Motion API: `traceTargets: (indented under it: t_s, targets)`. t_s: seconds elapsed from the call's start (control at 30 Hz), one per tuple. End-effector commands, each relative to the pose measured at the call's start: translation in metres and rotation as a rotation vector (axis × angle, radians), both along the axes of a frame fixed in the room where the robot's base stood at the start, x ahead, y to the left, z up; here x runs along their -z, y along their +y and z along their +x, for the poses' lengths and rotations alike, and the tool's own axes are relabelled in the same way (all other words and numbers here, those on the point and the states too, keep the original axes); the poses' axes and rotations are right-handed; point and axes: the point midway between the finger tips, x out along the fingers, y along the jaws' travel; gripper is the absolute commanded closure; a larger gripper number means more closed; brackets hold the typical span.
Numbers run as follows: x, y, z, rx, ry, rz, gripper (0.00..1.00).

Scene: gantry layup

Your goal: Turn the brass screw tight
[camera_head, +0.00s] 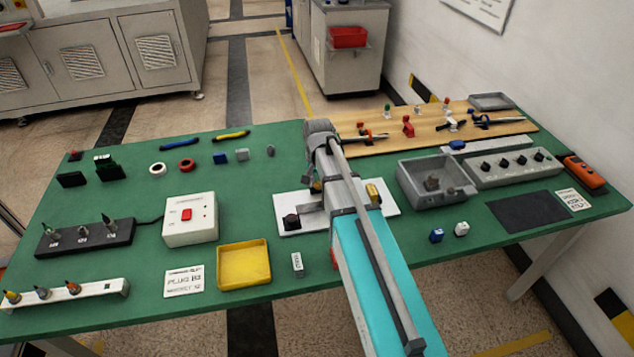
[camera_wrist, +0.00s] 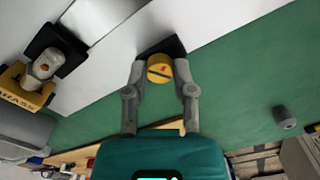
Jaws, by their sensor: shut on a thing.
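The brass screw (camera_wrist: 159,70) shows in the wrist view as a yellow round head with a dark slot and a small red mark. It sits against a dark block (camera_wrist: 176,46) on the white plate (camera_wrist: 215,24). My gripper (camera_wrist: 160,74) is shut on the head, one grey finger on each side. The screw's shank is hidden. At left in the wrist view, a yellow block (camera_wrist: 36,100) lettered BRASS lies beside a grey round part (camera_wrist: 46,65) on another dark block. In the head view my arm hides the fingertips and part of the white plate (camera_head: 319,225).
Close around the plate are a yellow tray (camera_head: 244,281), a small white labelled block (camera_head: 297,264) and a grey box (camera_head: 404,183). A wooden board with clamps (camera_head: 355,147) lies behind.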

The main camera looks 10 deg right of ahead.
Motion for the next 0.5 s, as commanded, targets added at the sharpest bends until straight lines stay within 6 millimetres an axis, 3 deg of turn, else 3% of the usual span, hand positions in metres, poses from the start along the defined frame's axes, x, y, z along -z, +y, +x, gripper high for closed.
traceTargets:
  t_s: [0.5]
  targets:
    - [0.0002, 0.0000, -0.0008, 0.377, 0.002, 0.001, 1.00]
